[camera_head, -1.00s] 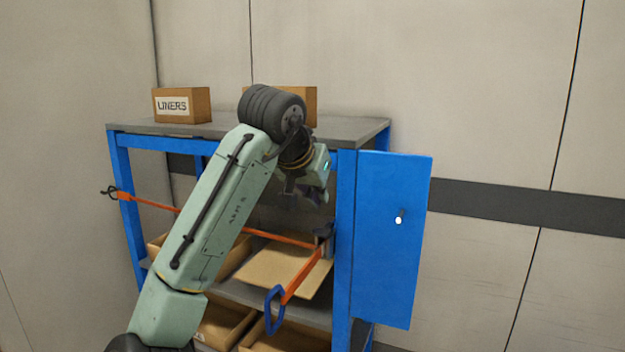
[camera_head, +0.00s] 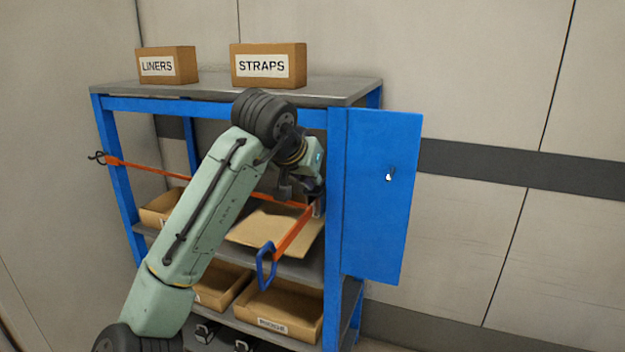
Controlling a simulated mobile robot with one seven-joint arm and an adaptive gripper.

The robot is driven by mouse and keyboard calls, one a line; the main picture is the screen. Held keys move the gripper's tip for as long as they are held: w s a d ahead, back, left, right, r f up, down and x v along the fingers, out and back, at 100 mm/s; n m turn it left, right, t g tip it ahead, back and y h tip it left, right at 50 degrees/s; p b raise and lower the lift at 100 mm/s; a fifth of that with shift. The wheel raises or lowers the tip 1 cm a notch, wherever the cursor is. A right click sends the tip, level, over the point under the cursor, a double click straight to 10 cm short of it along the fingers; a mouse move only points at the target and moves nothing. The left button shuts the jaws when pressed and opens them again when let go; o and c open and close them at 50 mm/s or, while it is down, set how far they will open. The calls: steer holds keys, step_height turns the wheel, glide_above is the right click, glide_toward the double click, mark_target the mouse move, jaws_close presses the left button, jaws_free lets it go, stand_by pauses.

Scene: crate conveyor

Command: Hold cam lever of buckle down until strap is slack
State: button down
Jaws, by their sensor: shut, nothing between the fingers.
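An orange strap (camera_head: 150,172) runs straight across the front of the blue shelf frame, from a dark hook (camera_head: 97,157) at the left post to the buckle (camera_head: 319,208) at the right post. My forearm hides the middle of the strap. An orange tail (camera_head: 293,232) hangs forward from the buckle and ends in a blue loop (camera_head: 265,266). My gripper (camera_head: 313,196) is shut and empty, right over the buckle. It hides most of the buckle and its cam lever, so I cannot tell whether it touches the lever.
A blue door panel (camera_head: 380,200) stands open right of the post, close to my gripper. Boxes labelled LINERS (camera_head: 167,65) and STRAPS (camera_head: 268,66) stand on top. Open cartons (camera_head: 285,312) fill the lower shelf.

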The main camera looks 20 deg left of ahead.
steer(key=f+t+b, duration=0.1)
steer(key=b, duration=0.1)
steer(key=f+t+b, duration=0.1)
steer(key=shift+s+f+b, duration=0.25)
steer(key=shift+s+b, duration=0.05)
steer(key=shift+b, duration=0.1)
steer(key=shift+r, duration=0.4)
steer(key=shift+r+p, duration=0.8)
steer(key=shift+p, duration=0.15)
